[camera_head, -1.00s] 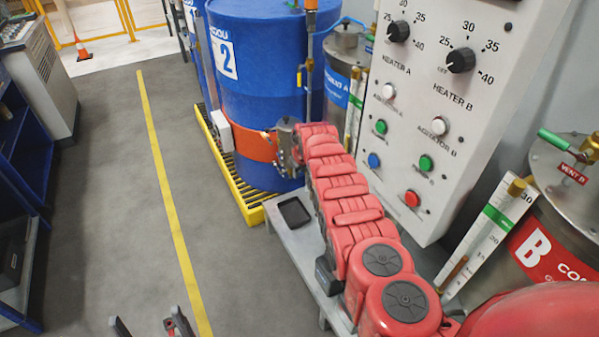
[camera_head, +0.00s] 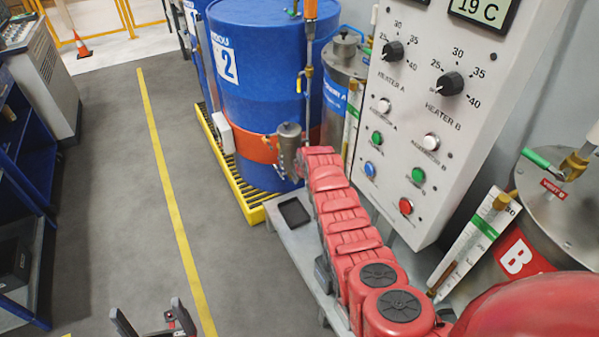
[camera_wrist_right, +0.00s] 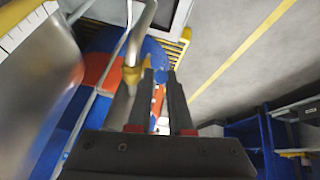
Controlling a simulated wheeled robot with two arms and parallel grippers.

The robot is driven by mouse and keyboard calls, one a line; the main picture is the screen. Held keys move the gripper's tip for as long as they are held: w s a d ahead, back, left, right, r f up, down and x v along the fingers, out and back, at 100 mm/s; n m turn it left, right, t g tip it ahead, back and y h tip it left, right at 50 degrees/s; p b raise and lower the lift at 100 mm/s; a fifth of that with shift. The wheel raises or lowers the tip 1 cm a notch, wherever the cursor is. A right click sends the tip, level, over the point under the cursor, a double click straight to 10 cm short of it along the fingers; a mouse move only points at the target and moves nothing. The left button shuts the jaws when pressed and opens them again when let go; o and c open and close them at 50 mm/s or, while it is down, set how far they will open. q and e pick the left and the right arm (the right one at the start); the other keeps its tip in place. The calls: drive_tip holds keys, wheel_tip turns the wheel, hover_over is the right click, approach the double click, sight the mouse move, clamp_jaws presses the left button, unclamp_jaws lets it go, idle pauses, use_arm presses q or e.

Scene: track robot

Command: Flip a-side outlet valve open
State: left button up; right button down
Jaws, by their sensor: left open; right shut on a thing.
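My right arm, red, reaches away along the bench in the head view. Its gripper is hidden there behind the arm's far end. In the right wrist view my right gripper (camera_wrist_right: 155,85) has its dark fingers close together, with a small blue piece (camera_wrist_right: 161,76) between their tips. A brass-yellow valve fitting (camera_wrist_right: 130,77) on a bent metal pipe (camera_wrist_right: 140,35) is right beside the left finger. I cannot tell the lever's angle. The component A tank (camera_head: 345,65) stands behind the arm in the head view. My left gripper (camera_head: 150,318) is open and empty at the bottom edge.
A blue drum (camera_head: 262,65) with an orange band stands on a yellow grating (camera_head: 235,180). The control panel (camera_head: 440,120) and B tank (camera_head: 560,215) are at the right. A small black tray (camera_head: 294,212) lies on the bench. The floor left of the bench is clear.

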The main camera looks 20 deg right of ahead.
drive_tip(key=shift+s+t+p, duration=0.2)
drive_tip(key=shift+t+p, duration=0.2)
drive_tip(key=shift+p, duration=0.55)
drive_tip(key=shift+s+f+t, duration=0.1)
drive_tip(key=shift+f+t, duration=0.2)
drive_tip(key=shift+t, duration=0.1)
drive_tip(key=shift+s+d+f+t+y+b, duration=0.15)
drive_tip(key=shift+f+t+b, duration=0.25)
drive_tip(key=shift+t+b, duration=0.65)
drive_tip(key=shift+s+a+f+t+y+b, duration=0.15)
drive_tip(key=shift+f+t+b, duration=0.3)
drive_tip(key=shift+b, duration=1.05)
drive_tip(key=shift+s+d+f+t+y+b, duration=0.1)
drive_tip(key=shift+f+t+y+b, duration=0.15)
drive_tip(key=shift+t+b, duration=0.8)
drive_tip(key=shift+w+g, duration=0.1)
drive_tip(key=shift+g, duration=0.15)
drive_tip(key=c, duration=1.1)
unclamp_jaws()
drive_tip(key=v, duration=1.7)
